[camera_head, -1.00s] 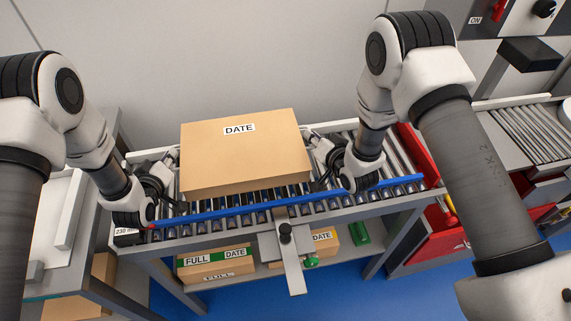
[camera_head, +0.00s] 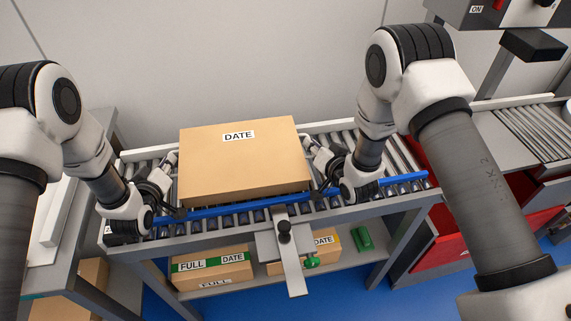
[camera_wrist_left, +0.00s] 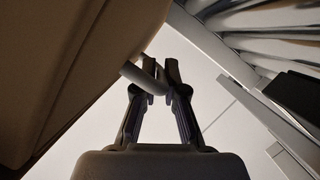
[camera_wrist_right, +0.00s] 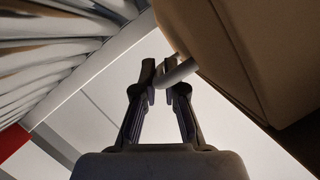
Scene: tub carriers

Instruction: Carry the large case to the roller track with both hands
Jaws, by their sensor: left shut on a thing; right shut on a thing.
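The large tan case (camera_head: 245,165), with a white DATE label on top, is at the roller track (camera_head: 352,150) in the head view, its long side along the track. My left gripper (camera_head: 172,160) is at the case's left end, and my right gripper (camera_head: 312,145) is at its right end. In the left wrist view my left fingers (camera_wrist_left: 160,82) are shut on a grey handle bar (camera_wrist_left: 143,75) at the case's side. In the right wrist view my right fingers (camera_wrist_right: 160,82) are shut on a similar bar (camera_wrist_right: 177,72). The underside of the case is hidden.
A blue rail (camera_head: 250,206) runs along the track's front edge, with a lever plate (camera_head: 289,255) below it. Smaller cartons (camera_head: 212,268) and a green item (camera_head: 362,239) are on the lower shelf. A red-sided unit (camera_head: 445,248) stands at the right.

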